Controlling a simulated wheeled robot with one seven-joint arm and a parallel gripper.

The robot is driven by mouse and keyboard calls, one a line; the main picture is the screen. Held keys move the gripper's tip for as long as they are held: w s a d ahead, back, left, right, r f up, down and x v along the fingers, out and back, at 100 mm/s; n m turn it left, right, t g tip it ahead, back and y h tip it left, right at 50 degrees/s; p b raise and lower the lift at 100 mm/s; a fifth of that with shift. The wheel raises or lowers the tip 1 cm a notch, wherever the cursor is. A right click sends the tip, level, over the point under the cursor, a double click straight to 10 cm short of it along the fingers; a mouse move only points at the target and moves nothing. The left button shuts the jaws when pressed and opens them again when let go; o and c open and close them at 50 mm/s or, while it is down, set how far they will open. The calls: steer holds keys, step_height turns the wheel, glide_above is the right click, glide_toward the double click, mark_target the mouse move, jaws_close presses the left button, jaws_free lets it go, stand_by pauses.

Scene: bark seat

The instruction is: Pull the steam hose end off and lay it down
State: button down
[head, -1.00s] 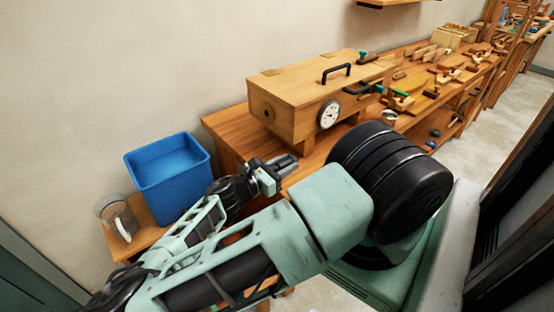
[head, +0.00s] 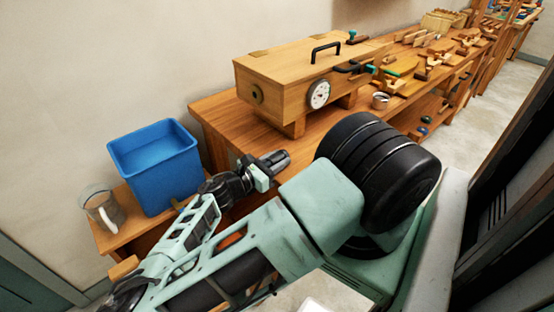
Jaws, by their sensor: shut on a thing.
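The wooden steam box (head: 285,88) stands on feet on the bench, with a round dial gauge (head: 319,94) on its front. A dark round port (head: 257,95) shows bare on its left end. My gripper (head: 274,162) is over the bench's front left part, in front of and below the box and apart from it. It is shut on a small grey piece, seemingly the steam hose end (head: 281,157). The jaws and my wrist cover much of it, and I cannot make out the rest of the hose.
A blue bin (head: 156,170) and a clear jar (head: 101,212) stand on a lower wooden surface at left. Bare bench top (head: 225,118) lies left of the box. A metal cup (head: 380,100), clamps and wooden tools crowd the bench at right.

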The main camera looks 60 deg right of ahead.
steer(key=c, duration=0.9)
jaws_free()
steer(key=b+v, duration=0.4)
steer(key=v, duration=1.3)
steer(key=shift+a, duration=0.15)
